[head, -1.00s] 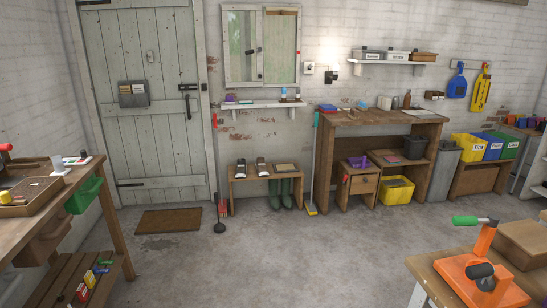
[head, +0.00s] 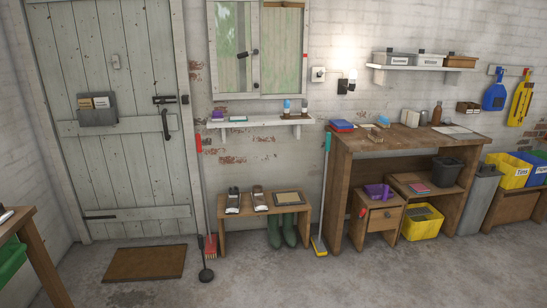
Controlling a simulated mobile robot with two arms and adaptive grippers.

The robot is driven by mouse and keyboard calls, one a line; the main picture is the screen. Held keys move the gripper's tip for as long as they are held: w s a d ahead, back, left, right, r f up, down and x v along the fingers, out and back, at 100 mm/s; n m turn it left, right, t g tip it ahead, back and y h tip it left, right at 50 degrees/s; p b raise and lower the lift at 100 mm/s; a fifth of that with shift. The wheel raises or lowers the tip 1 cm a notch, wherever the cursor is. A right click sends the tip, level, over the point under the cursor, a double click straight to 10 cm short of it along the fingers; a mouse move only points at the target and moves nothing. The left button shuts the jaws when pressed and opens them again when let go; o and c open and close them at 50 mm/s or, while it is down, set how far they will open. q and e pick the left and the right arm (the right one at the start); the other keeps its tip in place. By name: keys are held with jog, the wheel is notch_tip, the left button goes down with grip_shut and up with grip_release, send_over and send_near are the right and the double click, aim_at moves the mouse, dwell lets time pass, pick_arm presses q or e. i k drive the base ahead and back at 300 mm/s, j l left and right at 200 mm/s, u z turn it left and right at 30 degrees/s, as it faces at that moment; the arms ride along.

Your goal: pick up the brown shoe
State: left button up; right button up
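A low wooden bench (head: 222,222) stands against the back wall, right of the door. Two narrow shoe-like things lie side by side on its top. The left one (head: 233,201) looks dark with pale parts. The right one (head: 259,199) looks brownish with pale parts. They are too small to tell for sure which is the brown shoe. Neither of my grippers shows in the head view.
A framed flat item (head: 289,198) lies on the bench's right end, with green boots (head: 282,230) below. A doormat (head: 145,263) lies left. The floor in front is clear.

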aim_at(260, 203)
jog(key=i, duration=0.75)
jog(key=i+z, duration=0.1)
jog(key=i, duration=0.65)
jog(key=i+j, duration=0.15)
jog(key=i, duration=1.35)
jog(key=i+j+z, duration=0.1)
jog(key=i, duration=0.65)
